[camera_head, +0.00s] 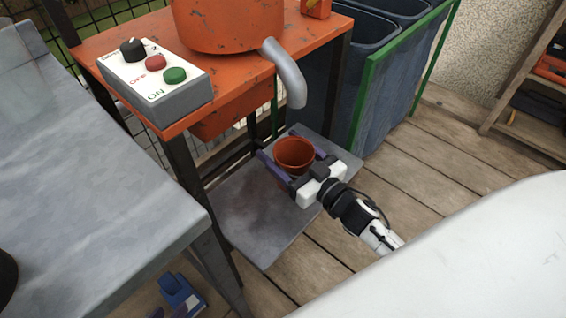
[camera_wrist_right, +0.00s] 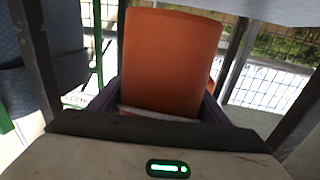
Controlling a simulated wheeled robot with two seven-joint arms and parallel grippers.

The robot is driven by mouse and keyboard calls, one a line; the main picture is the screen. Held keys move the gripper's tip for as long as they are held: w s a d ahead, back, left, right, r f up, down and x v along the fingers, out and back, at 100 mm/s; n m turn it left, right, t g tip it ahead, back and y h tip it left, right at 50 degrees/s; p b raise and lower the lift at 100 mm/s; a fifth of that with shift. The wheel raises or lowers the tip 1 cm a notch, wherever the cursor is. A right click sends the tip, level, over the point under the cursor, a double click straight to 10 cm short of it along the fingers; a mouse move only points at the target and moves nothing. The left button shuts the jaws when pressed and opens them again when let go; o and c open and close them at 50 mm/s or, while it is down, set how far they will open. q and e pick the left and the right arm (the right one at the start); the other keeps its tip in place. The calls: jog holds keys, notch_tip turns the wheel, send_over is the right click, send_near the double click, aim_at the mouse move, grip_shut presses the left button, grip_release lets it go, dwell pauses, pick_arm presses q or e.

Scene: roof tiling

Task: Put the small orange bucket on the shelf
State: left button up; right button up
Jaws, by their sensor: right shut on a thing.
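The small orange bucket (camera_head: 295,150) is between the purple fingers of my right gripper (camera_head: 291,158), which is shut on it. The bucket is upright with its open top facing up, and looks empty. It is over the far part of a low grey plate (camera_head: 250,220), near the end of a grey spout (camera_head: 291,85). I cannot tell whether it touches the plate. In the right wrist view the bucket (camera_wrist_right: 172,60) fills the middle between the fingers. A wooden shelf unit (camera_head: 508,85) stands at the far right. My left gripper is not in view.
An orange machine table (camera_head: 220,65) carries a large orange drum (camera_head: 228,22) and a control box (camera_head: 155,80) with a knob and buttons. Dark bins (camera_head: 365,60) in a green frame stand behind. A grey table (camera_head: 100,210) is at left. Wooden floor (camera_head: 440,145) is open towards the shelf unit.

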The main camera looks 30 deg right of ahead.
aim_at(282, 158)
pick_arm(q)
jog(key=shift+w+d+f+m+g+b, duration=0.1)
jog(key=shift+d+f+m+g+b, duration=0.25)
jog(key=shift+d+f+b, duration=0.2)
pick_arm(e)
jog(key=shift+f, duration=1.55)
pick_arm(q)
jog(key=shift+a, duration=0.1)
pick_arm(e)
jog(key=shift+f, duration=0.15)
jog(key=o, duration=1.1)
jog(key=shift+c, duration=0.2)
jog(key=shift+r, duration=0.2)
pick_arm(q)
jog(key=shift+a+r+n+t+p, duration=0.5)
jog(key=shift+a+r+p, duration=0.2)
jog(key=shift+p, duration=0.45)
pick_arm(e)
jog(key=s, duration=0.4)
jog(key=s+d, duration=0.1)
jog(key=s, duration=0.2)
jog(key=s+d, duration=0.1)
jog(key=s, duration=0.3)
jog(key=shift+s+d, duration=0.15)
jog(key=shift+s, duration=0.2)
